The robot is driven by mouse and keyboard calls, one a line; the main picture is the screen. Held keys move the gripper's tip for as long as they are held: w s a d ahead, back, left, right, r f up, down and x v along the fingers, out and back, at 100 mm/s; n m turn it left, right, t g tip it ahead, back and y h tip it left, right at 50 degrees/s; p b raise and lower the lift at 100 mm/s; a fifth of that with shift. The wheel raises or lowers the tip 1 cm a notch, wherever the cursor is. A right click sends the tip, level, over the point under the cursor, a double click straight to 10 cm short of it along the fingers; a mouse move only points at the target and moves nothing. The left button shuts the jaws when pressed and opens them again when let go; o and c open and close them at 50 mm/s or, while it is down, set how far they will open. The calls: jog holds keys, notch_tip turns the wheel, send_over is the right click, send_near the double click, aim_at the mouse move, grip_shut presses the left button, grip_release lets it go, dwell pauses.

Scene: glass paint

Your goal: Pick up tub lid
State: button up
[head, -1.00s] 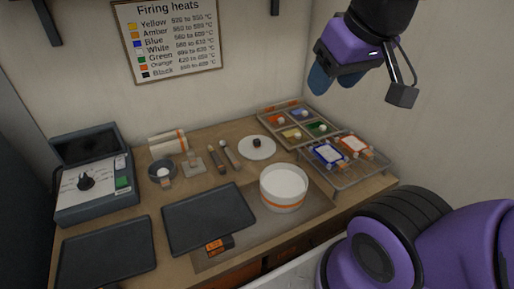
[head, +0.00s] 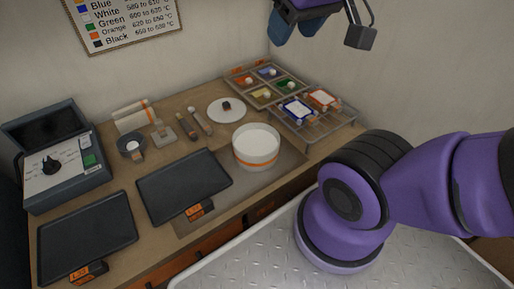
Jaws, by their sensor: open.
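The tub lid (head: 226,111) is a flat white disc with a small dark knob, lying on the worktop behind the tub. The tub (head: 256,149) is white with an orange band and stands upright on a grey-brown mat. My gripper (head: 297,29) is open and empty, high at the top edge of the head view, above and to the right of the lid. Its blue fingertips show, but part of the hand is cut off by the frame.
A four-part paint tray (head: 264,96) and a wire rack (head: 330,128) with framed pieces stand right of the lid. Two dark trays, one the nearer tray (head: 85,238), and a control box (head: 55,160) are left. Brushes (head: 200,121) lie close to the lid's left.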

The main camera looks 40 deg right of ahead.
jog(key=shift+o, duration=0.2)
jog(key=g, duration=0.3)
send_over(226, 103)
jog(key=s, duration=0.2)
notch_tip(226, 103, down, 27)
jog(key=f, duration=0.3)
jog(key=w+f, duration=0.1)
jog(key=f, duration=0.3)
jog(key=w+f, duration=0.1)
jog(key=f, duration=0.3)
jog(key=shift+f, duration=0.15)
jog(key=c, duration=1)
